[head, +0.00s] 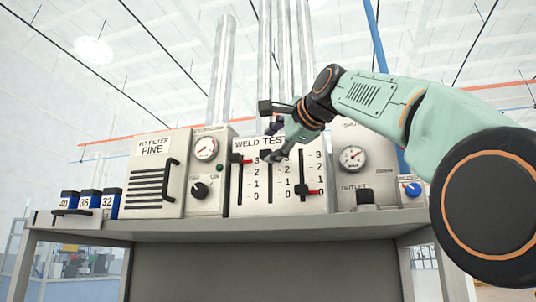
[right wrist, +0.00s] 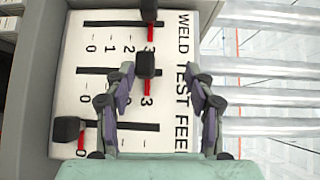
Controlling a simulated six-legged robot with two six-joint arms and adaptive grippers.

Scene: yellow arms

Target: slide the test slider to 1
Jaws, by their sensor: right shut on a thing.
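The WELD TEST FEED panel (head: 285,200) stands on the bench with three slots side by side, each marked 0 to 3. The test slider (right wrist: 146,65) is the middle one, a black knob with a red pointer, at about 3. Its knob is partly covered by my fingers in the head view. In the right wrist view the left finger lies close against the knob. My left gripper is not in view.
The weld slider (head: 236,158) is near 3 and the feed slider (head: 303,190) near 0. A fine filter box (head: 152,180) and dial units (head: 205,150) stand left, an outlet unit (head: 352,158) right.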

